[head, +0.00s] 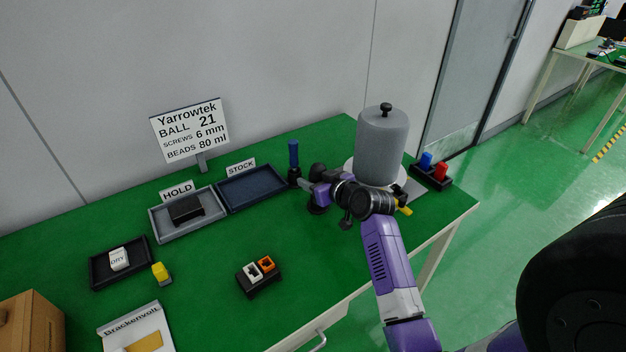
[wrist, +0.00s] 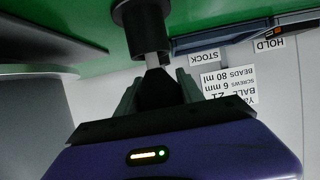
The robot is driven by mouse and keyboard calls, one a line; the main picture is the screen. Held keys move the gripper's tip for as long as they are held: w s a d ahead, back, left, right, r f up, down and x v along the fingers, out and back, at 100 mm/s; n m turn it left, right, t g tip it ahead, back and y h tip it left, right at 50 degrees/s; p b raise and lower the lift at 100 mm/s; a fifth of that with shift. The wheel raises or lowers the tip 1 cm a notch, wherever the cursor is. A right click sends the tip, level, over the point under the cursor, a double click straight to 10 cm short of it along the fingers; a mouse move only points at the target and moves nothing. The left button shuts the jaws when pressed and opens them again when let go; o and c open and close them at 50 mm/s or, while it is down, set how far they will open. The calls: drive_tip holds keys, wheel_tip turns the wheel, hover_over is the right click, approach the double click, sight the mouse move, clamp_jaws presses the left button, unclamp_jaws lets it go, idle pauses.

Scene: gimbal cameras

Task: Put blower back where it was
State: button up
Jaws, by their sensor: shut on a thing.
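My gripper (head: 304,186) reaches left, low over the green table, beside the front right of the STOCK tray. In the wrist view my gripper (wrist: 157,92) is shut on a dark piece with a pale tapered tip, which I take to be the blower (wrist: 156,89). Most of it is hidden by the fingers and wrist. Its tip points at a dark post with a round base (wrist: 140,15); I cannot tell whether they touch. In the head view a blue cylinder on a black base (head: 294,158) stands upright just left of my gripper.
The STOCK tray (head: 278,192) is bare; the HOLD tray (head: 158,225) holds a black block. A large grey cylinder (head: 382,147) stands behind my arm. A black block with white and orange parts (head: 262,287) lies in front. A red and blue piece (head: 433,175) is far right.

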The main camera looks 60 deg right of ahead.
drive_tip(key=shift+f, duration=0.15)
drive_tip(key=o, duration=1.2)
